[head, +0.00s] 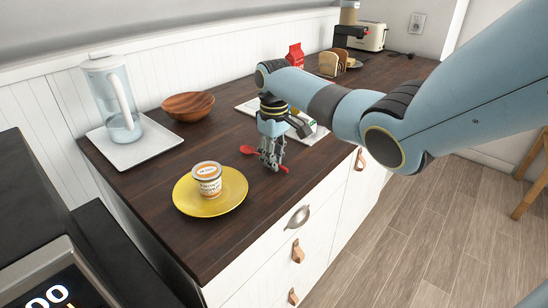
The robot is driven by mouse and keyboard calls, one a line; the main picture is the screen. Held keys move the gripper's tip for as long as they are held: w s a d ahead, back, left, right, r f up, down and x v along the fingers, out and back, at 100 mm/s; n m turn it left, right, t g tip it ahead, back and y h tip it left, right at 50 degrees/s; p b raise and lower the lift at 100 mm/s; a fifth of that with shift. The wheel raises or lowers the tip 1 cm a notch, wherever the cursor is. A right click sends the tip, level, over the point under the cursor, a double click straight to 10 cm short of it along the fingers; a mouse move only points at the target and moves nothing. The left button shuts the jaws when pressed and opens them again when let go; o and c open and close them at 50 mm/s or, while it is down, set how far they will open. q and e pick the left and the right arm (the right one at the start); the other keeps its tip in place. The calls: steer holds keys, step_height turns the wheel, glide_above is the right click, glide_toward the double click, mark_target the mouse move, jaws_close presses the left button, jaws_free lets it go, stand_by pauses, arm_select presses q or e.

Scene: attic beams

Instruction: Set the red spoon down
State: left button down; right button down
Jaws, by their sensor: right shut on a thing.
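The red spoon (247,149) shows at the left of my right gripper (271,162), with a little of its other end at the right of the fingers. My right gripper points down and is shut on the spoon, low over the dark wooden counter (230,238). I cannot tell whether the spoon touches the counter. The fingers hide the spoon's middle. My left gripper is not in view.
A yellow plate (236,196) with a labelled cup (208,179) stands just left of the gripper. Behind are a wooden bowl (188,105), a pitcher (112,95) on a white tray (147,150), a red carton (295,55) and bread slices (328,64). The counter's front edge is close.

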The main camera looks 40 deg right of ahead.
steer(key=shift+f, duration=0.15)
steer(key=c, duration=1.4)
jaws_free()
step_height(320, 180, up, 12)
steer(key=shift+r+b, duration=0.2)
steer(key=shift+b, duration=0.1)
steer(key=shift+f, duration=0.1)
